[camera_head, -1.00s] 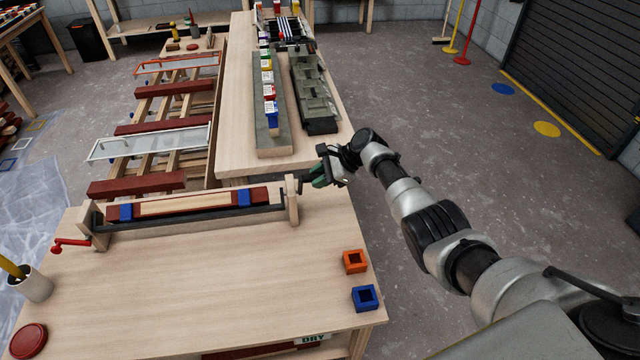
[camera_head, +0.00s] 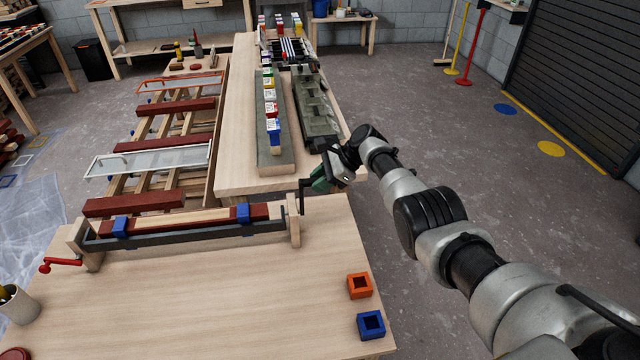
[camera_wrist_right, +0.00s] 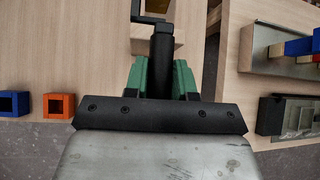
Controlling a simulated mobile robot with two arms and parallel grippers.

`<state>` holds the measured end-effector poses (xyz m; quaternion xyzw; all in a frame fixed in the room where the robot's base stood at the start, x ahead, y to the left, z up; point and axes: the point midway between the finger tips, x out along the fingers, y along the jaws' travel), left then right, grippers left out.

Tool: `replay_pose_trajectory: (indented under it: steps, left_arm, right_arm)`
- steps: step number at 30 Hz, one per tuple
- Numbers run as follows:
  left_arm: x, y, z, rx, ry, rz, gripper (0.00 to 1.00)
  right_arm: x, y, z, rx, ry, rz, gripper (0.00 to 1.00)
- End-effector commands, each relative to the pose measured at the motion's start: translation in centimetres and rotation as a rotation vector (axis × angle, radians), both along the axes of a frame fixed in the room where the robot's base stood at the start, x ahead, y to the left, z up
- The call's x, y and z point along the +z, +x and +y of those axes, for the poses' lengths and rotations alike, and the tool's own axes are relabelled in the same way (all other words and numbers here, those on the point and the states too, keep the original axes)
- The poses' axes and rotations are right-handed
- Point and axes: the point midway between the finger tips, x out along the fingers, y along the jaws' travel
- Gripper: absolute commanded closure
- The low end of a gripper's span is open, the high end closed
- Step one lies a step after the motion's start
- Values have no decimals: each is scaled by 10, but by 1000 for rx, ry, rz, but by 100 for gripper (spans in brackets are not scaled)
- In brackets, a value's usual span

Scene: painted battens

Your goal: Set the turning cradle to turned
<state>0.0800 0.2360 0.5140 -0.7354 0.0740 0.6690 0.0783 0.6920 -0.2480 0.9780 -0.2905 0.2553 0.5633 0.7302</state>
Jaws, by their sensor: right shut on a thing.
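The turning cradle (camera_head: 190,236) stands on the front table between two pale wooden end posts. It bears a batten (camera_head: 182,221), dark red at its ends and pale in the middle, held by blue clips (camera_head: 243,213). My right gripper (camera_head: 322,180), with green fingers, is beside the right post. In the wrist view it is shut around the black handle (camera_wrist_right: 162,70). My left gripper is not in view.
An orange block (camera_head: 359,286) and a blue block (camera_head: 371,325) lie at the table's right edge. A long bench (camera_head: 232,120) with several labelled pieces stands beyond. A rack (camera_head: 150,148) of red battens is behind the cradle.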

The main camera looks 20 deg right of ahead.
Motion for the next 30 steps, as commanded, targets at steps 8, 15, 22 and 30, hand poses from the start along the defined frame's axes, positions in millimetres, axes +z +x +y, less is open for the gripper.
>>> replay_pose_trajectory:
  steps: [8,15,22,30]
  left_arm:
    - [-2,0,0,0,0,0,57]
    - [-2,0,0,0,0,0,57]
    - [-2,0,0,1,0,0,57]
    - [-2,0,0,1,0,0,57]
  right_arm:
    - [0,2,-1,-2,-3,-5,100]
    - [0,2,-1,-2,-4,-4,100]
    - [-1,1,-1,-2,-2,-2,53]
    - [0,1,-1,-1,-1,-1,49]
